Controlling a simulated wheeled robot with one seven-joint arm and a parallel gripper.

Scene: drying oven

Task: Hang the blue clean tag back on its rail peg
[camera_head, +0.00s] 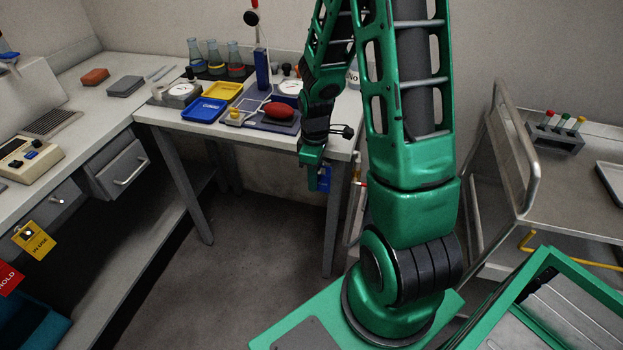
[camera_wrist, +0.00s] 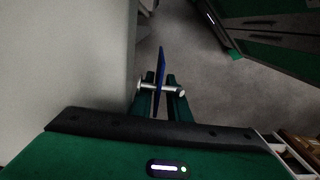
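The blue tag (camera_head: 325,179) is at my gripper (camera_head: 312,158), beside the right front corner of the back bench and below its top. In the wrist view the tag (camera_wrist: 161,64) is seen nearly edge-on between the two fingers of my gripper (camera_wrist: 160,92), which are closed about it. A pale bar with rounded ends crosses at the fingertips. The tag's lettering is hidden. A yellow IN USE tag (camera_head: 35,241) and a red HOLD tag (camera_head: 9,278) hang at the front of the left bench. I cannot make out a bare peg for certain.
The back bench (camera_head: 150,113) holds a blue tray (camera_head: 204,109), a yellow tray (camera_head: 222,91), flasks and a red object (camera_head: 279,111). A drawer (camera_head: 120,169) with a handle sits under the left bench. A cart (camera_head: 560,187) stands at right. The floor (camera_head: 240,250) between is clear.

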